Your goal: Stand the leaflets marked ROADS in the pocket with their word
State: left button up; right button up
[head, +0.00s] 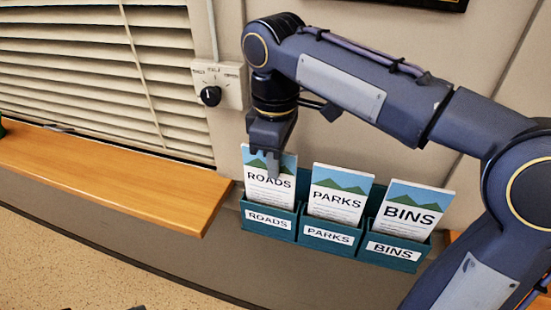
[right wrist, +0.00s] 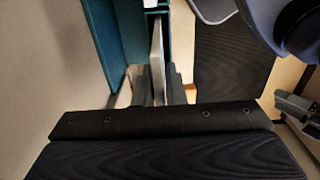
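The ROADS leaflets (head: 258,190), white with a blue and green top, stand upright in the left pocket of the green rack (head: 299,238), whose label also reads ROADS. My right gripper (head: 272,163) reaches down over their top edge, one finger in front of them. In the right wrist view its fingers (right wrist: 158,88) flank the leaflets (right wrist: 157,52) closely and look shut on them. The leaflets' lower part is hidden in the pocket. My left gripper is not in view.
The PARKS leaflets (head: 337,205) stand in the middle pocket and the BINS leaflets (head: 408,214) in the right pocket, both matching their labels. A wooden sill (head: 120,180) lies left of the rack. A dial switch (head: 211,95) is on the wall above.

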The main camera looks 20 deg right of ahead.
jog(key=o, duration=0.4)
